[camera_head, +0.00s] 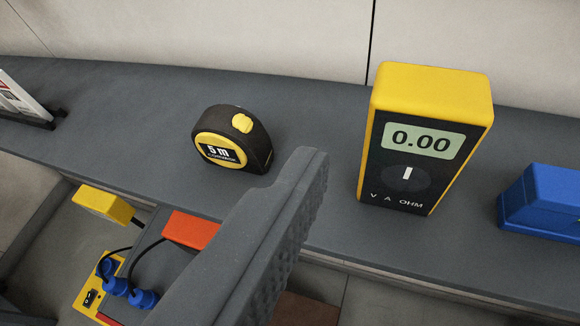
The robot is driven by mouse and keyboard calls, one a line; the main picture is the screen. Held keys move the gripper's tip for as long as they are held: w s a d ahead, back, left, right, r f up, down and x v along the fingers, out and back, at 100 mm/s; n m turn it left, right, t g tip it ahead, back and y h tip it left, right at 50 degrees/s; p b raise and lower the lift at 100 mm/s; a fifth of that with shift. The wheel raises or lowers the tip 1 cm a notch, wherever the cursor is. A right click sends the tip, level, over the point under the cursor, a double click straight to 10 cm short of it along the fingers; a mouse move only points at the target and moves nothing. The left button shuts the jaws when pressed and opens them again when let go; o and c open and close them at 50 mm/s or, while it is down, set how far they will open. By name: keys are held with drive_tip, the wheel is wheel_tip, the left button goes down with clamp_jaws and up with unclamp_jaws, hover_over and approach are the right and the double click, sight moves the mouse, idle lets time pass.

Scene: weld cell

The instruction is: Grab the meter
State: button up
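A yellow and black multimeter (425,138) stands upright on the grey shelf right of centre, its display reading 0.00 and its face marked V A OHM. A black and yellow tape measure (234,138) marked 5 m stands on the same shelf left of centre. One dark grey finger of my gripper (290,205) reaches up from the bottom, in front of the shelf, between the two in the picture. Its ribbed pad faces right, bare, with nothing against it. The other finger is out of view. The gripper looks open and empty.
The grey shelf (110,100) runs across the view below a pale panelled wall. A blue box-like object (545,200) is at the right edge. A white sign or booklet (20,100) stands at the far left. Below left are blue plugs (143,298), cables and yellow and orange parts.

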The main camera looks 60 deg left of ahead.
sight(430, 114)
drive_tip(key=x, duration=0.8)
drive_tip(key=shift+s+a+f, duration=0.15)
drive_tip(key=shift+a+f, duration=0.2)
drive_tip(key=shift+a, duration=0.2)
drive_tip(key=shift+w+a, duration=0.35)
drive_tip(key=shift+w, duration=0.2)
drive_tip(key=shift+x, duration=2.15)
drive_tip(key=shift+r, duration=0.1)
drive_tip(key=c, duration=1.3)
drive_tip(key=shift+o, duration=0.2)
drive_tip(key=shift+r, duration=0.1)
